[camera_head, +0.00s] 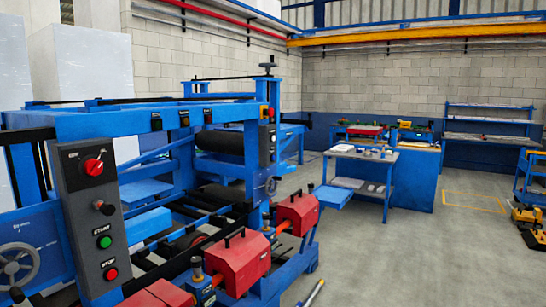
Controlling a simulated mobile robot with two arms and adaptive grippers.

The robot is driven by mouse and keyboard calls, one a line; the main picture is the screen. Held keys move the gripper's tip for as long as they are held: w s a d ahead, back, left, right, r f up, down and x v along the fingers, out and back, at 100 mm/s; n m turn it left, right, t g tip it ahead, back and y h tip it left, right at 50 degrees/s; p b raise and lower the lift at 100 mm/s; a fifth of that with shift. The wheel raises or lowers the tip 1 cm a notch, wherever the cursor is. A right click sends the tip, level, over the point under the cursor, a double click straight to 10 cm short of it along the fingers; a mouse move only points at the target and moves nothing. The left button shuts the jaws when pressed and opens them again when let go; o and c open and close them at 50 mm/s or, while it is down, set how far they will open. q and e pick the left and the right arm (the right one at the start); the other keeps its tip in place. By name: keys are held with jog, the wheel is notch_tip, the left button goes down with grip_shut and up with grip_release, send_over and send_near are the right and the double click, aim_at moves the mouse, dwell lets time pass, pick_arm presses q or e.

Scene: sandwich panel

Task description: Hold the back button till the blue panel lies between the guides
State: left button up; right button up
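A large blue machine frame (100,122) fills the left. A grey control box (88,215) on its near post carries a red rotary knob (93,166), a black knob (104,208), a green START button (104,242) and a red STOP button (111,274). A smaller control box (267,146) is on the far post; no button reads as "back". A light blue panel (148,225) lies inside the frame among dark rollers and bars. I cannot tell which parts are the guides, or whether the panel is between them. Neither gripper is in view.
Red housings (240,263) line the machine's near side. A shelf (490,122) is against the back wall. The grey floor (420,260) at right is mostly clear.

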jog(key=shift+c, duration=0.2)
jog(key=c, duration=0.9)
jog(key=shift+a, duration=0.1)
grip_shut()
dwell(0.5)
